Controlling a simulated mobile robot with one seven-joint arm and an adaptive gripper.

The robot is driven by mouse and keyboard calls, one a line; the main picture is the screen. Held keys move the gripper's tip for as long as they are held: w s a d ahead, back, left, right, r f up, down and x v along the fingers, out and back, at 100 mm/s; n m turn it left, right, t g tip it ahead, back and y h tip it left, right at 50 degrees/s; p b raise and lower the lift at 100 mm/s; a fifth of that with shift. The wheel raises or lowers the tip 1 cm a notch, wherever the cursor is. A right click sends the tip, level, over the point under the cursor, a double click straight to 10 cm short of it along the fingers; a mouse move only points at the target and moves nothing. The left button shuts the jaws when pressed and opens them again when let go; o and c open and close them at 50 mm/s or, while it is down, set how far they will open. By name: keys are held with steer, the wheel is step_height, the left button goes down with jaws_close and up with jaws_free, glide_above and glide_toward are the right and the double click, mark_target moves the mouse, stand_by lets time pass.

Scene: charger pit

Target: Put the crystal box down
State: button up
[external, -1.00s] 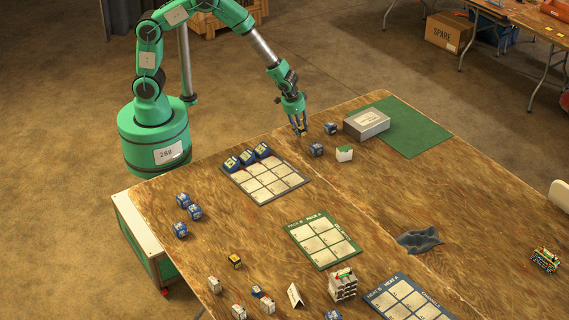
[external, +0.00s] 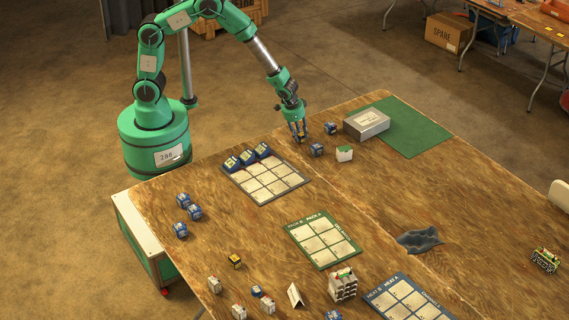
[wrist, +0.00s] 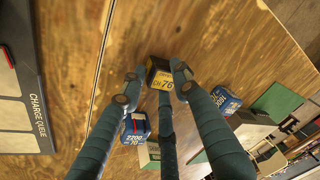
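The crystal box (wrist: 160,74) is a small black and yellow box marked CH 76. In the wrist view it sits at the tips of my gripper (wrist: 153,80), over bare wood. The left finger stands a little apart from it, the right fingertip is close at its edge, and the middle finger reaches it from below. The fingers look spread, so my gripper seems open around the box. In the external view my gripper (external: 299,138) is low at the table's back edge, left of two blue blocks; its fingers mostly hide the box.
Blue blocks (external: 316,150) (external: 331,128) and a white-green box (external: 344,154) stand close to the right.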

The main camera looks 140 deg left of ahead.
steer(key=o, duration=0.4)
steer(key=shift+c, duration=0.2)
steer(key=shift+r, duration=0.2)
steer(key=p+v, duration=0.3)
steer(key=v, duration=0.9)
stand_by(0.6)
